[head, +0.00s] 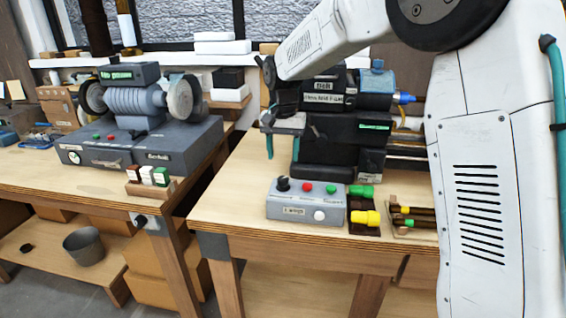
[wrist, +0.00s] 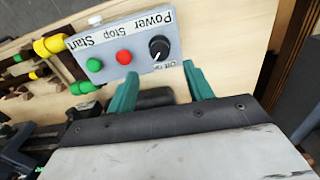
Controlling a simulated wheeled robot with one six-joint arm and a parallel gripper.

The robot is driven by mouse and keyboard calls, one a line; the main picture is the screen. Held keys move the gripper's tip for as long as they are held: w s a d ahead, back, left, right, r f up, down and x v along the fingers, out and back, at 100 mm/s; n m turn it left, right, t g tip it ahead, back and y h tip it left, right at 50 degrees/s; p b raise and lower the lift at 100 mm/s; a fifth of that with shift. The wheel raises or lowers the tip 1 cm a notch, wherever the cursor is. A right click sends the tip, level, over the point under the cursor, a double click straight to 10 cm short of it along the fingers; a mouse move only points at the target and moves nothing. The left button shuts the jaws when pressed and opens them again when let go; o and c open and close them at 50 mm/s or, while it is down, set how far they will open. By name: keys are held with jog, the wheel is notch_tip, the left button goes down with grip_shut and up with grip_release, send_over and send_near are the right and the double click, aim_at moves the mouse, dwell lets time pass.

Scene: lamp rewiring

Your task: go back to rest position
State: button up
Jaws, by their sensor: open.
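My gripper (wrist: 161,72) is open in the wrist view, with its two teal fingers apart and nothing visible between them. In the head view my gripper (head: 269,147) hangs beside the left side of a dark machine (head: 335,130) on the right bench, with one teal finger clearly visible. My white arm fills the right side of that view and hides part of the bench. A grey control box (head: 305,205) stands on the bench in front of the machine. It also shows in the wrist view (wrist: 120,38), upside down, with a black knob and red and green buttons, beyond the fingertips.
Yellow-ended and green-ended tools (head: 366,217) lie right of the control box. The left bench (head: 90,180) carries a grey grinder-like machine (head: 135,105) and a small block with coloured pieces (head: 148,180). A bucket (head: 85,246) stands on its lower shelf. A gap separates the benches.

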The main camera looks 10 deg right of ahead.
jog(key=shift+r, duration=0.15)
jog(key=s+d+r+n, duration=0.1)
jog(key=s+d, duration=0.2)
jog(key=s, duration=1)
jog(key=s+d+r+n+t, duration=0.1)
jog(key=s+d+n, duration=0.1)
jog(key=s, duration=1.1)
jog(key=s+d+r+n, duration=0.1)
jog(key=s+d, duration=0.3)
jog(key=s, duration=1)
jog(key=shift+d+r+n, duration=0.3)
jog(key=shift+r+n, duration=0.05)
jog(key=shift+n, duration=0.05)
